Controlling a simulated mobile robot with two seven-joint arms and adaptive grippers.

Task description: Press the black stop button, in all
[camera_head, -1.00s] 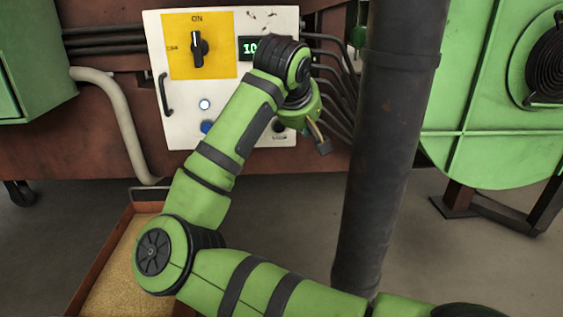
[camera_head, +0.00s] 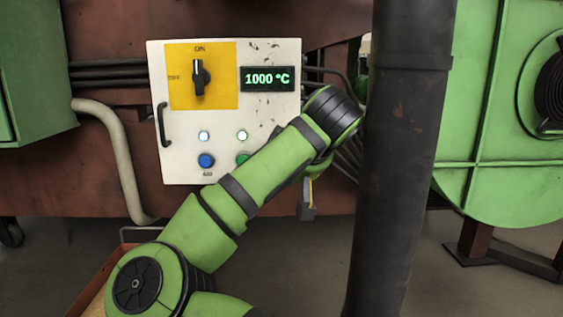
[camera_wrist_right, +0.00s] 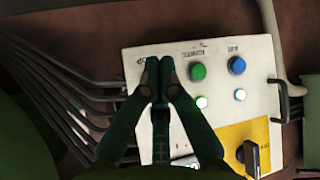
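The black stop button does not show in either current view; in the head view my right arm covers the panel's lower right part. The white control panel (camera_head: 220,125) carries a blue button (camera_head: 206,160) and a green button (camera_head: 242,158) partly behind my arm. In the right wrist view the panel appears upside down, with the green button (camera_wrist_right: 198,71) and blue button (camera_wrist_right: 237,65) right of my right gripper (camera_wrist_right: 159,64). Its fingertips are together, with nothing seen held, overlapping the panel's left part. Contact cannot be told. My left gripper is out of view.
A yellow plate with a black rotary switch (camera_head: 198,78) and a display (camera_head: 268,78) reading 1000 °C sit above the buttons. A thick dark vertical pipe (camera_head: 400,150) stands close right of my arm. Thin pipes (camera_wrist_right: 60,75) run beside the panel.

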